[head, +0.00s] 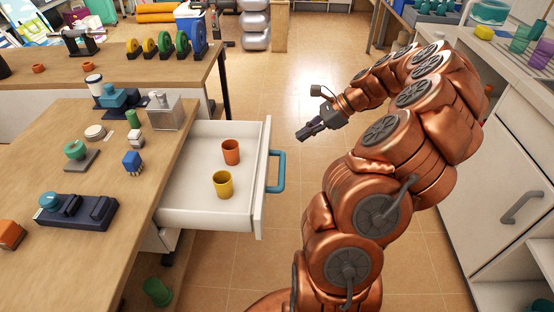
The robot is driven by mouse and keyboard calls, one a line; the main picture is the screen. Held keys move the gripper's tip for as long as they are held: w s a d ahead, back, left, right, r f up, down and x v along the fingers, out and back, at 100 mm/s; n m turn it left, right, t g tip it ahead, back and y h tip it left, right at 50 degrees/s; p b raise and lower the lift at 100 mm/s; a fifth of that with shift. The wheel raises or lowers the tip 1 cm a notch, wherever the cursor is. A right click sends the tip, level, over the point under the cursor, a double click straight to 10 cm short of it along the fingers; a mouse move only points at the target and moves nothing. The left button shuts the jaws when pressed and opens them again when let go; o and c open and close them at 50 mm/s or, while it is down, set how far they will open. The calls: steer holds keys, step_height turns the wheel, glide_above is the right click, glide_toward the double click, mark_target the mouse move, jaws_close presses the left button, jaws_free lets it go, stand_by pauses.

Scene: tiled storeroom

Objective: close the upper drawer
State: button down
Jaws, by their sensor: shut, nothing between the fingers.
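The upper drawer (180,212) is a white drawer pulled out to the right from under the wooden table. Its blue handle (281,171) is on the front panel, facing my arm. An orange cup (231,152) and a yellow cup (222,184) stand inside it. My gripper (302,135) is to the right of the drawer front, a little farther back than the handle. It points left, is shut and empty, and appears apart from the drawer.
The wooden table (100,150) holds several small objects, including a dark block (75,212) and a metal container (163,111). A green cup (157,291) is below. Tiled floor (270,80) is clear behind my gripper. A counter with cabinets (510,165) stands at right.

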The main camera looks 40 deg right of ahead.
mark_target(277, 152)
steer(key=s+d+f+m, duration=0.1)
steer(key=d+f+m, duration=0.1)
steer(key=d+f, duration=0.15)
steer(key=shift+t, duration=0.3)
steer(key=x, duration=0.3)
steer(key=r+x, duration=0.1)
steer(key=x, duration=0.3)
steer(key=w+a+x, duration=0.1)
steer(key=x, duration=0.3)
steer(key=shift+a+r+b, duration=0.15)
steer(key=shift+r+b, duration=0.15)
steer(key=shift+b, duration=0.05)
steer(key=shift+w+a, duration=0.4)
steer(key=shift+w, duration=0.05)
